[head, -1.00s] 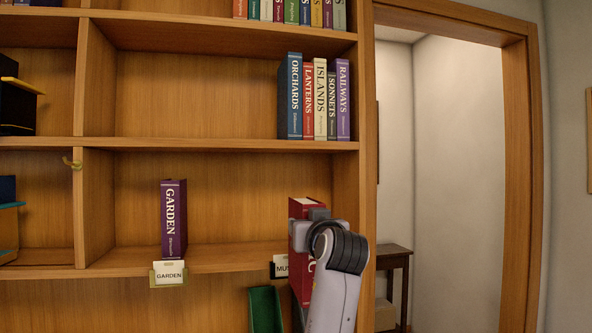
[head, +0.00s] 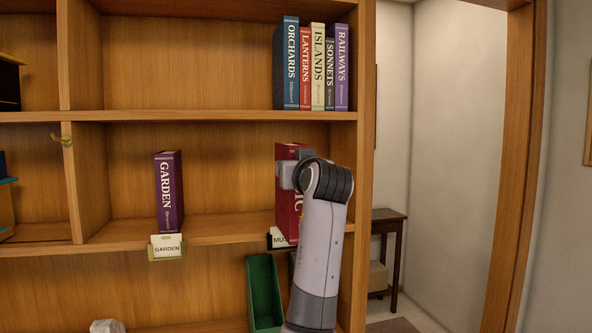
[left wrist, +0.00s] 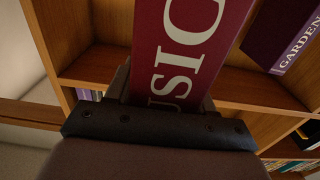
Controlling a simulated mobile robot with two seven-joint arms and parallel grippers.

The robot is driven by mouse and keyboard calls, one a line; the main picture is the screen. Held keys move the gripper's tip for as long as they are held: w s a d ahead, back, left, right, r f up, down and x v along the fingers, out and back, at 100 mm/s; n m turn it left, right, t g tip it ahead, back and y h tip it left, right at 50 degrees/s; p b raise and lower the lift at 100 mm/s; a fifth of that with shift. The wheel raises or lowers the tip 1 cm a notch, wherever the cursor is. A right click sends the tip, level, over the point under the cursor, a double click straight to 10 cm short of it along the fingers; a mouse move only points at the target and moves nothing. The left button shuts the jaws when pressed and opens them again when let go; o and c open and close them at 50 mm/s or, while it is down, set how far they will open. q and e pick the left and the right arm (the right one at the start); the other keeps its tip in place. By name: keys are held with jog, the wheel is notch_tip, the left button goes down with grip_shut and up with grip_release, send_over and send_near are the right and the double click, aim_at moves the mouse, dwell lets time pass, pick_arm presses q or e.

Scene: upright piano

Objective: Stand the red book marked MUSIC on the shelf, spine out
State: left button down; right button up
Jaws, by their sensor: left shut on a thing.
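The red book (head: 288,205) is upright at the right end of the middle shelf, its lettered spine facing out; in the left wrist view its spine (left wrist: 182,50) shows white letters ending in "USIC". My left gripper (head: 289,174) is shut on it near its upper part; the wrist hides much of the spine. The book's lower end is at the shelf's front edge, beside a partly covered label (head: 278,240) reading "MU". I cannot tell whether its base touches the shelf (head: 225,229). My right gripper is not in view.
A purple GARDEN book (head: 169,192) stands left on the same shelf above its label (head: 166,247), with bare shelf between the two books. A green bin (head: 263,290) is below. The bookcase's right upright (head: 362,120) is close to my arm.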

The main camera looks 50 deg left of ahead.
pick_arm(q)
jog(key=x, duration=1.8)
jog(key=shift+a, duration=0.35)
jog(key=shift+f+b, duration=0.55)
jog(key=shift+f, duration=0.55)
dwell(0.3)
jog(key=shift+c, duration=1.6)
grip_release()
jog(key=b+v, duration=0.3)
jog(key=v, duration=0.4)
jog(key=shift+d, duration=0.15)
